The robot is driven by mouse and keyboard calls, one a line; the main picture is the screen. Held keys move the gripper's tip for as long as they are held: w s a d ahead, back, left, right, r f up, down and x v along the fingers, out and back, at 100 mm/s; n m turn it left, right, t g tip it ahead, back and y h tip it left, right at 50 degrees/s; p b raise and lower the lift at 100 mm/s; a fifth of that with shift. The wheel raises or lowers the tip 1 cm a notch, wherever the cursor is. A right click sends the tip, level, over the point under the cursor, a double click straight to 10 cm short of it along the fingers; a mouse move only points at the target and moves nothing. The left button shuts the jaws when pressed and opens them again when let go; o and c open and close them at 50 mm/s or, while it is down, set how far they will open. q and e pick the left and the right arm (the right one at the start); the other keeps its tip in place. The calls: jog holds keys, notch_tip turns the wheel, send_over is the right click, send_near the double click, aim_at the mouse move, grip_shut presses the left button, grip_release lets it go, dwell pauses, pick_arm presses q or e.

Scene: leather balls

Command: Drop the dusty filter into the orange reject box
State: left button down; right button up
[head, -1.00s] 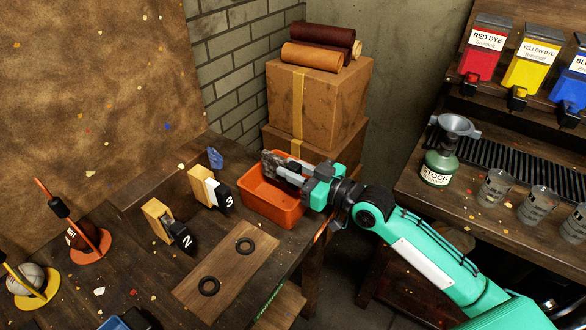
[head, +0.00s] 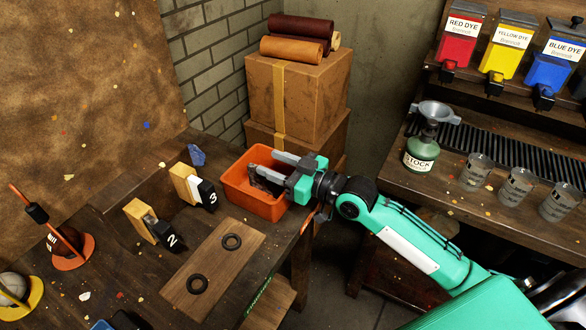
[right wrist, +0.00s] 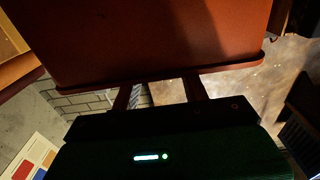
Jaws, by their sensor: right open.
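The orange reject box (head: 258,203) stands at the right end of the workbench, and its wall fills the top of the right wrist view (right wrist: 150,40). My right gripper (head: 264,162) reaches over the box from the right with its fingers spread and nothing between them. A dark grey piece that looks like the dusty filter (head: 263,186) lies inside the box, under the lower finger, which partly hides it. The right wrist view does not show the filter. My left gripper is not in view.
Blocks numbered 2 (head: 155,226) and 3 (head: 194,188) stand left of the box. A wooden board (head: 213,270) with two black rings lies in front. Stacked cardboard boxes (head: 310,97) rise behind. A stock bottle (head: 421,152) and several glasses stand on the right bench.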

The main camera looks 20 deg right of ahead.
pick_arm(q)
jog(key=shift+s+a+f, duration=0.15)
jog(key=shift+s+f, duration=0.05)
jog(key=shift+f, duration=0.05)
pick_arm(e)
jog(key=shift+r, duration=0.35)
jog(key=shift+r+p, duration=0.35)
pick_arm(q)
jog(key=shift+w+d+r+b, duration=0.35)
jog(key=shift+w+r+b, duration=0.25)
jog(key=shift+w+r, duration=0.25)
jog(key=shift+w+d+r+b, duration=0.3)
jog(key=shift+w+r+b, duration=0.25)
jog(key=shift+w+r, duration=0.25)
pick_arm(e)
jog(key=v, duration=1.2)
jog(key=shift+f, duration=0.2)
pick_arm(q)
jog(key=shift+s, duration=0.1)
pick_arm(e)
jog(key=shift+d, duration=0.1)
